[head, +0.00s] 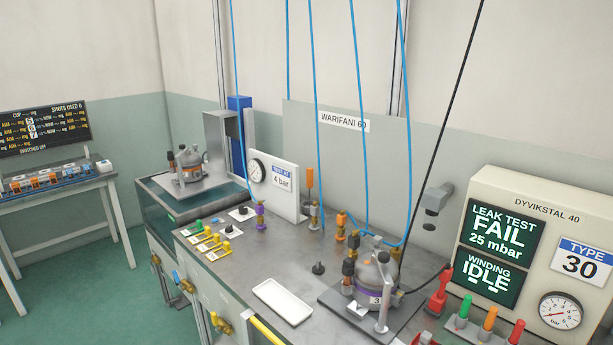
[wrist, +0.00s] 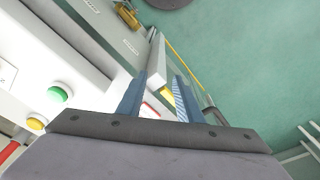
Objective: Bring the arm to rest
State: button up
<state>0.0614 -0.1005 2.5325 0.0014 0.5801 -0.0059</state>
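My gripper (wrist: 160,82) shows in the wrist view with its two blue fingers apart. I see nothing held between them. Past the fingertips are a pale bench edge or post and a yellow strip, and the green floor (wrist: 250,60) lies to the right. My gripper and arm do not show in the head view, so their place over the bench is hard to tell. A compressor (head: 377,280) stands upright on a plate on the grey bench (head: 240,268) in the head view.
The tester panel (head: 560,215) at right reads leak test FAIL, 25 mbar, and winding IDLE. Blue hoses (head: 316,120) and a black cable (head: 450,110) hang over the bench. A white tray (head: 282,302) is empty. Another compressor (head: 190,165) stands at the back left.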

jog(key=s+a+g, duration=0.1)
jog(key=s+a, duration=0.1)
jog(key=s, duration=0.2)
notch_tip(320, 180, up, 20)
jog(key=p, duration=2)
jog(key=shift+d+r+n+p, duration=0.2)
jog(key=shift+n+p, duration=0.1)
jog(key=shift+p, duration=0.1)
notch_tip(320, 180, down, 6)
jog(key=b, duration=0.5)
jog(key=shift+r, duration=0.25)
